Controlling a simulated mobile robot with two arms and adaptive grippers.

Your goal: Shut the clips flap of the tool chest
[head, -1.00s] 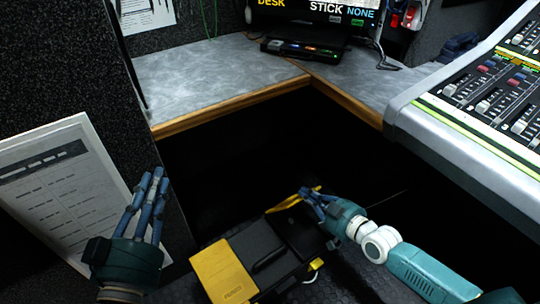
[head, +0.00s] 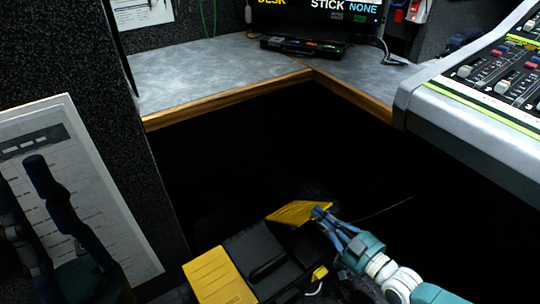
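The black and yellow tool chest (head: 265,250) sits low in the dark space below the desk. A yellow flap (head: 298,212) stands raised and tilted at its far right end; no label on it is readable. A yellow panel (head: 218,277) lies flat at its left end. My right gripper (head: 322,217) is at the right edge of the raised flap, its fingertips touching or very close to it; I cannot tell whether the fingers are closed on it. My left gripper (head: 45,215) is at the lower left, away from the chest, its dark fingers apart and empty.
A grey desk with a wooden edge (head: 235,104) runs above the chest. A mixing console (head: 470,115) juts out at the right. A dark partition with a paper sheet (head: 75,185) stands at the left, behind my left gripper.

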